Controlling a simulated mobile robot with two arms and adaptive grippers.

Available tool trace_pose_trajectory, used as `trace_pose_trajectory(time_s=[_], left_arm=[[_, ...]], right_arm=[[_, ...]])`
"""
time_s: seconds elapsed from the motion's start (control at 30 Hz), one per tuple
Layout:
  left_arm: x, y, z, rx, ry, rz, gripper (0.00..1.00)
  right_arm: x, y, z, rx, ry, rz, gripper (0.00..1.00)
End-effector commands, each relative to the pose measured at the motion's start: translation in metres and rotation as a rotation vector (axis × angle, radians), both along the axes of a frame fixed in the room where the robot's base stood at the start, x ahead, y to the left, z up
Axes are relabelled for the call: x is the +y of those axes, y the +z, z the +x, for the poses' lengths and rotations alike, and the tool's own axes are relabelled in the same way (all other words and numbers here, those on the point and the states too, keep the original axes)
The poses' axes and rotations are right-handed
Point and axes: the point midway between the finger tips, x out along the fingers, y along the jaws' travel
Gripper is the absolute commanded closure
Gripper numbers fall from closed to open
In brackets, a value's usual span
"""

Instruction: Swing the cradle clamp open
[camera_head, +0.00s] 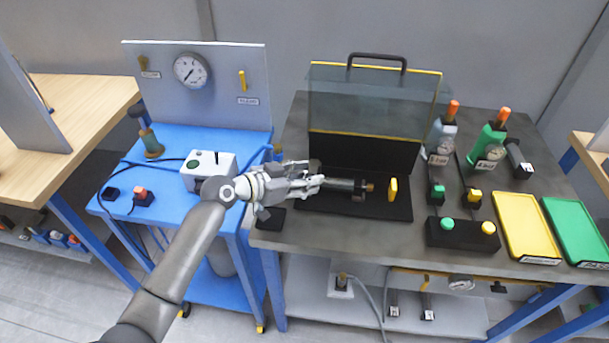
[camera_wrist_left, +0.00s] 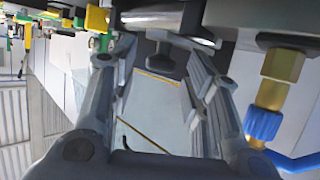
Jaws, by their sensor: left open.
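A dark cylinder (camera_head: 342,185) lies in the cradle on a black base plate (camera_head: 390,211), under a raised clear cover. My left gripper (camera_head: 318,182) comes in from the left and is at the cylinder's left end, covering that part of the cradle. In the left wrist view its two fingers (camera_wrist_left: 160,85) stand apart, with a dark block (camera_wrist_left: 165,63) at the far end of the gap. Whether the fingers touch it is unclear. I cannot clearly make out the clamp or its position behind my gripper. My right gripper is not in view.
The clear cover (camera_head: 370,100) stands behind the cradle. A yellow upright piece (camera_head: 393,189) is to its right. A button box (camera_head: 462,234), a yellow tray (camera_head: 527,228) and a green tray (camera_head: 580,230) stand further right. A brass fitting (camera_wrist_left: 280,70) is right of the fingers.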

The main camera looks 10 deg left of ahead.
Motion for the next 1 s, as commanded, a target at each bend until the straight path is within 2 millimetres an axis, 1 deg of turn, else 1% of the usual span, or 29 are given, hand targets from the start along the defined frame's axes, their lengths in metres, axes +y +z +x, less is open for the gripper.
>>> trace_pose_trajectory(time_s=[0.3,0.63,0.83,1.0], left_arm=[[-0.0012,-0.0010,0.0013,0.000,0.000,0.000,0.57],[-0.0005,-0.0008,0.0015,-0.001,0.001,0.001,0.99],[0.0001,-0.0002,0.0019,-0.001,0.002,0.002,1.00],[0.0004,0.0036,0.0031,0.019,0.004,0.002,1.00]], right_arm=[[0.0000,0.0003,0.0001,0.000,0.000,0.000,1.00],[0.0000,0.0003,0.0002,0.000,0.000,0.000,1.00],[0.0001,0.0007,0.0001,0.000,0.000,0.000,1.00],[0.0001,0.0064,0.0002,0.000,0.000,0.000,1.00]])
